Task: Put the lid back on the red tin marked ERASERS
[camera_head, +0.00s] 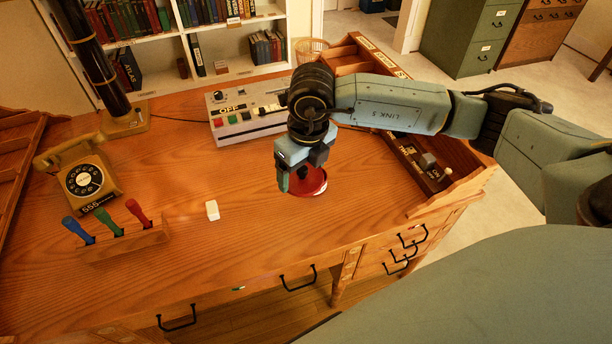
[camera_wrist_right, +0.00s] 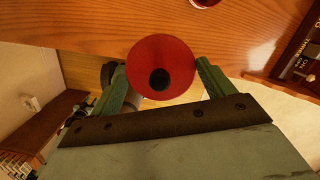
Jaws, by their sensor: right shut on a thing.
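My right gripper (camera_head: 302,178) points down over the desk's right half. In the right wrist view its green fingers (camera_wrist_right: 160,80) are shut on the red round lid (camera_wrist_right: 160,67), one at each side of it. The lid has a black knob on it. A red thing with a pale edge, likely the tin (camera_wrist_right: 203,2), is cut by the top of the wrist view, apart from the lid there. In the head view red shows just below the gripper; I cannot tell how much is lid and how much tin. The ERASERS marking is not readable. My left gripper is not in view.
A white block (camera_head: 212,210) lies left of the gripper. A grey switch box (camera_head: 246,120) stands behind, and a wooden tray unit (camera_head: 440,195) borders the right. A telephone (camera_head: 82,175) and coloured handles (camera_head: 110,232) are at left. The desk's front middle is clear.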

